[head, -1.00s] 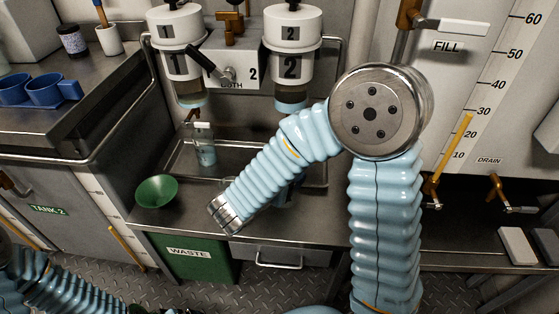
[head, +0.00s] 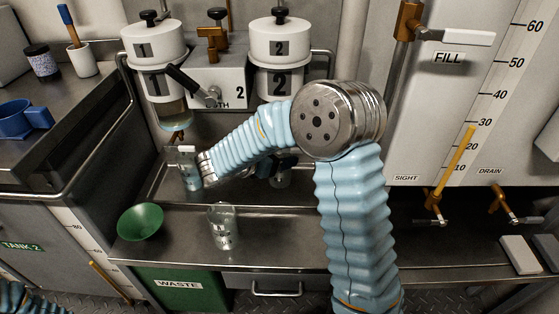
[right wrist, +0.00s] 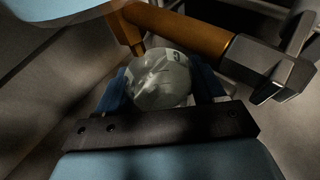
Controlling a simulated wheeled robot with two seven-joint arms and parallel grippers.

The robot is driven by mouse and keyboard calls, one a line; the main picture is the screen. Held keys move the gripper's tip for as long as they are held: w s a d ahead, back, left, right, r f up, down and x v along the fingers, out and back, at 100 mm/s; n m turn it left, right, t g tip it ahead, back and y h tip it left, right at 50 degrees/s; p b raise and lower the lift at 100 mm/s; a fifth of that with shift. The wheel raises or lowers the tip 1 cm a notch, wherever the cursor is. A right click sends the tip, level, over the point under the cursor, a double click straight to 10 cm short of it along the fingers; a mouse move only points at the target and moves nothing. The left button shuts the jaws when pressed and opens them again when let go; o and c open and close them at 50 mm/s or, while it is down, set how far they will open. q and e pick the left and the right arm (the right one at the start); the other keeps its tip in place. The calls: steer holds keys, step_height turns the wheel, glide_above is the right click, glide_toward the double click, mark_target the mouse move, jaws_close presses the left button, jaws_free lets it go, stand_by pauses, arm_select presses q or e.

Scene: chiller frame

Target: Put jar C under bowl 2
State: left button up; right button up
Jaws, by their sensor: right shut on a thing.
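Bowl 2 (head: 278,45) is the right-hand white vessel marked 2; my forearm hides its lower part. My right gripper (head: 281,168) is below it, partly hidden behind my forearm. It is shut on jar C (head: 281,180), a clear jar. In the right wrist view, jar C (right wrist: 160,80) sits between the blue finger pads (right wrist: 160,92), its letter facing up the picture. A brass spout (right wrist: 170,28) runs close beside and beyond it. I cannot tell whether jar C touches the tray. My left gripper is out of view.
Bowl 1 (head: 152,45) hangs at left, with a jar of bluish liquid (head: 189,170) below it, close to my wrist. Another clear jar (head: 223,228) and a green funnel (head: 140,222) stand on the front counter. The counter to the right of that jar is partly clear.

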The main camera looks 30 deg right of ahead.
steer(key=shift+w+d, duration=0.15)
steer(key=shift+w, duration=0.1)
steer(key=f, duration=0.3)
steer(key=shift+w+d, duration=0.25)
steer(key=shift+w, duration=0.15)
steer(key=shift+f, duration=0.25)
steer(key=shift+f, duration=0.2)
steer(key=o, duration=1.3)
steer(key=shift+r, duration=0.25)
steer(key=v, duration=1.2)
steer(key=shift+s, duration=0.1)
